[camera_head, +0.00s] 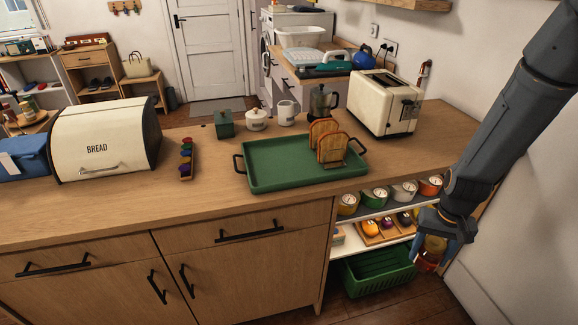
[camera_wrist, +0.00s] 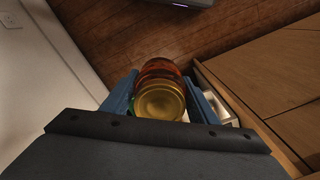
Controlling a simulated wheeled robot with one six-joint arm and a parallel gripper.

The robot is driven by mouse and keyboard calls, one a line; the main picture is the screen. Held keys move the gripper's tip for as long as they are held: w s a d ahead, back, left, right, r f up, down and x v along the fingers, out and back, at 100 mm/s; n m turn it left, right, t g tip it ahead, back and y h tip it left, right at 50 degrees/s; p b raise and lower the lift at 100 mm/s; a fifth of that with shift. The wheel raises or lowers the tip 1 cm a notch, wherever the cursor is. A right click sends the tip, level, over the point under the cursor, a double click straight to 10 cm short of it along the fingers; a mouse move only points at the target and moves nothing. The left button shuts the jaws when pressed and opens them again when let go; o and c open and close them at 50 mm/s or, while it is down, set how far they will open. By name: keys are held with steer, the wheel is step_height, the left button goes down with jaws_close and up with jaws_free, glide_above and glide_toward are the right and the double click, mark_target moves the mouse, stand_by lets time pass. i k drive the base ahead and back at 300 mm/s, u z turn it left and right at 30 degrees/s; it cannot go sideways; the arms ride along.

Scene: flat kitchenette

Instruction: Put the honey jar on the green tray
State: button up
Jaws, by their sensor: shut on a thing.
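The honey jar (camera_wrist: 160,94) has an amber body and a gold lid. In the wrist view it sits between the blue fingers of my gripper (camera_wrist: 163,100), which is shut on it. In the head view my gripper (camera_head: 432,248) hangs at the right, in front of the open shelves and below counter height, with the amber jar (camera_head: 430,256) partly hidden in it. The green tray (camera_head: 270,178) lies on the counter, to the left of and above my gripper. A rack with slices of toast (camera_head: 333,148) stands on the tray's right part; its left part is bare.
Open shelves (camera_head: 385,208) with several tins stand under the counter's right end, above a green basket (camera_head: 378,272). A toaster (camera_head: 384,103) and a moka pot (camera_head: 322,101) stand behind the tray. A white wall (camera_head: 535,215) is close on the right.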

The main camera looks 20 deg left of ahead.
mark_target(273, 164)
steer(key=u, duration=1.45)
